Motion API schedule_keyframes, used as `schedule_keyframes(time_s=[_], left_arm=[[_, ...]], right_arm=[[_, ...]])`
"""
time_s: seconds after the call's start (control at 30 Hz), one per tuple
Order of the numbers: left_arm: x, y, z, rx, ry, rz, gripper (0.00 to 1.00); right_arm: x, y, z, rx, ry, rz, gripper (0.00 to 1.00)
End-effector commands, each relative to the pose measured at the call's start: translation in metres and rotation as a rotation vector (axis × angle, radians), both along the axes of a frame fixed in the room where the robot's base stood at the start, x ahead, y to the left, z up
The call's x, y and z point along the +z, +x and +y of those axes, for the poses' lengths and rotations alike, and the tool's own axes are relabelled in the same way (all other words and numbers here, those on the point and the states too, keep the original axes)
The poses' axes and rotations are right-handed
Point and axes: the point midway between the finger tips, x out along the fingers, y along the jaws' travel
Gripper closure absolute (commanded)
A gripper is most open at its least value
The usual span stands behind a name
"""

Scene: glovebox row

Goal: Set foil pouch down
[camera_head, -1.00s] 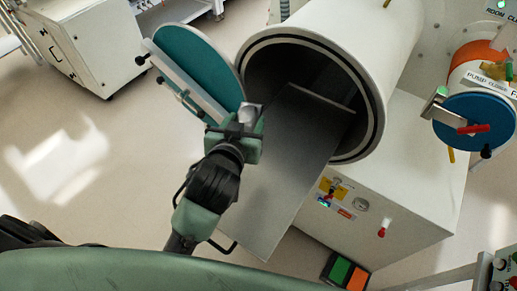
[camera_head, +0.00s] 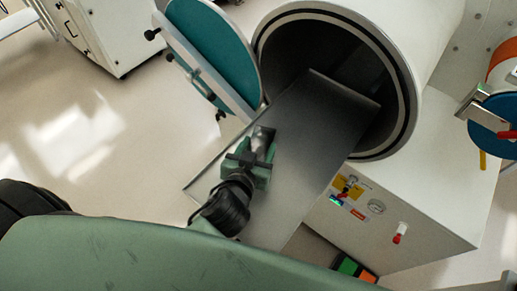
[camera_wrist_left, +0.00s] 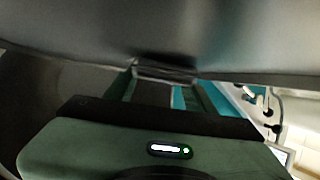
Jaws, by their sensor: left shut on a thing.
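The foil pouch (camera_head: 263,134) is a small grey, shiny piece at the tip of my left gripper (camera_head: 257,150). The left gripper is shut on it, and its jaws hide part of it. In the head view both are over the left part of the grey metal tray (camera_head: 318,140), which slopes out of the round chamber mouth. I cannot tell whether the pouch touches the tray. In the left wrist view my gripper's fingers (camera_wrist_left: 168,92) point up the picture toward a wide dark grey surface; the pouch is hard to make out there. My right gripper is not in view.
The chamber's white rim (camera_head: 405,100) surrounds the tray's far end. Its open teal door (camera_head: 215,45) stands left of the mouth, close to the gripper. A white cabinet (camera_head: 440,215) with a gauge and valves is at the right. The tray's right part is bare.

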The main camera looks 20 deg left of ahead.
Motion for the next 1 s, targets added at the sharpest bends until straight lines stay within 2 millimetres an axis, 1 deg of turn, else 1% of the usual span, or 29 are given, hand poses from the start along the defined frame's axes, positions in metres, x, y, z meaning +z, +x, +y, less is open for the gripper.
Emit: schedule_keyframes(time_s=[0.03, 0.2, 0.23, 0.27, 0.3, 0.43, 0.6, 0.7, 0.77, 0.87, 1.0], left_arm=[[-0.005, -0.001, 0.000, 0.000, 0.000, -0.001, 0.90], [-0.002, -0.002, 0.000, 0.001, 0.001, 0.001, 0.90], [-0.003, -0.002, 0.000, 0.001, 0.001, 0.003, 0.43], [-0.003, -0.002, 0.000, 0.001, 0.001, 0.003, 0.35], [-0.003, -0.002, 0.000, 0.001, 0.001, 0.003, 0.24], [-0.003, -0.002, 0.000, 0.001, 0.001, 0.002, 0.24], [-0.002, -0.002, 0.000, 0.000, 0.000, 0.001, 0.24], [0.000, -0.006, -0.001, 0.000, -0.001, 0.001, 0.24], [0.002, -0.012, -0.001, 0.000, -0.002, 0.002, 0.24], [0.009, -0.028, -0.002, 0.000, -0.003, 0.004, 0.24], [0.020, -0.057, -0.003, 0.002, -0.004, 0.005, 0.24]], right_arm=[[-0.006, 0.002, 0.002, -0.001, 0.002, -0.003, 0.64], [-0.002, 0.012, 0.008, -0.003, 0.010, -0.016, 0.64], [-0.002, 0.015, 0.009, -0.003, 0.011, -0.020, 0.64], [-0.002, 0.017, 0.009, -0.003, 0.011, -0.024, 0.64], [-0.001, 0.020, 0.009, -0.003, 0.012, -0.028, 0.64], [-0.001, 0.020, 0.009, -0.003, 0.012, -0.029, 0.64], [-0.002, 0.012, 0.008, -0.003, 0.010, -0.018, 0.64], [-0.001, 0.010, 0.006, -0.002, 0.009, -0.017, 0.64], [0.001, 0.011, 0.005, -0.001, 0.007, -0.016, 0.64], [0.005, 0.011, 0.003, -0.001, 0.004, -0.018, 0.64], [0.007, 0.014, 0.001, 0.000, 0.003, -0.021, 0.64]])
